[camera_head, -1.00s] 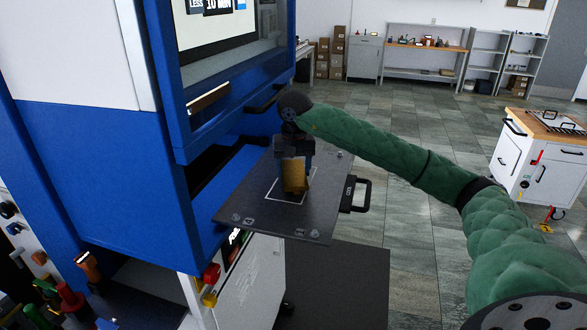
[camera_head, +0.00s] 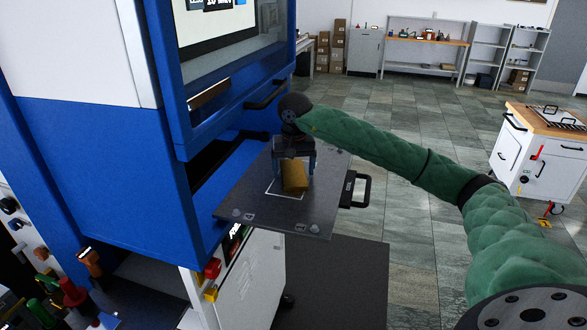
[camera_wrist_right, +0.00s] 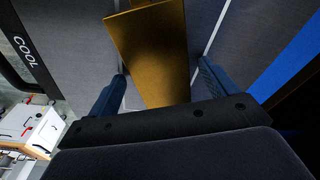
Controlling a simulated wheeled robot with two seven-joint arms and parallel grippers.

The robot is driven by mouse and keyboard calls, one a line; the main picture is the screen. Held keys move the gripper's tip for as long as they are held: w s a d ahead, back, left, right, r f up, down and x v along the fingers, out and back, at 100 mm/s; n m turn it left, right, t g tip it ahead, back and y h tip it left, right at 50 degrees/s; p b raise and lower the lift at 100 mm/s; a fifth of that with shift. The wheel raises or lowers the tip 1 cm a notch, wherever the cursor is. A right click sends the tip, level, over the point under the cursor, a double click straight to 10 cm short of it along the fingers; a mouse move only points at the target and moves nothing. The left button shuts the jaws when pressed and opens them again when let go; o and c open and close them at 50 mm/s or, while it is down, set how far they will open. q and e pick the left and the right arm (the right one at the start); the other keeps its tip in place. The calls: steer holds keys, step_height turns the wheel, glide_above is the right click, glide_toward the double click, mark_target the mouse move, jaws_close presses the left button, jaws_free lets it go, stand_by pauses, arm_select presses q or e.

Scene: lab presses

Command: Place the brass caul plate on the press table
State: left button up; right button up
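The brass caul plate (camera_head: 294,181) is on the dark press table (camera_head: 315,217), inside the white outline marked there. Whether all of it lies flat is hard to tell. My right gripper (camera_head: 295,165) is just above the table, open, with one finger on each side of the plate. In the right wrist view the brass plate (camera_wrist_right: 150,45) runs between the two blue fingers of my right gripper (camera_wrist_right: 162,77), with a gap showing beside each finger. My left gripper is not in view.
The blue press housing (camera_head: 110,170) stands directly left of the table. A black handle (camera_head: 360,190) sticks out at the table's right edge. A white cabinet with a wooden top (camera_head: 540,150) is at the far right. The floor between is clear.

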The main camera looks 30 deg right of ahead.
mark_target(293, 174)
steer(key=shift+r, duration=0.25)
steer(key=shift+r+b, duration=0.4)
steer(key=r, duration=0.1)
steer(key=r+b, duration=0.1)
steer(key=r, duration=0.1)
steer(key=r+b, duration=0.1)
steer(key=shift+s+a+r, duration=0.15)
steer(key=shift+s, duration=0.1)
steer(key=shift+s+r+b, duration=0.1)
steer(key=shift+r+b, duration=0.2)
steer(key=shift+r, duration=0.7)
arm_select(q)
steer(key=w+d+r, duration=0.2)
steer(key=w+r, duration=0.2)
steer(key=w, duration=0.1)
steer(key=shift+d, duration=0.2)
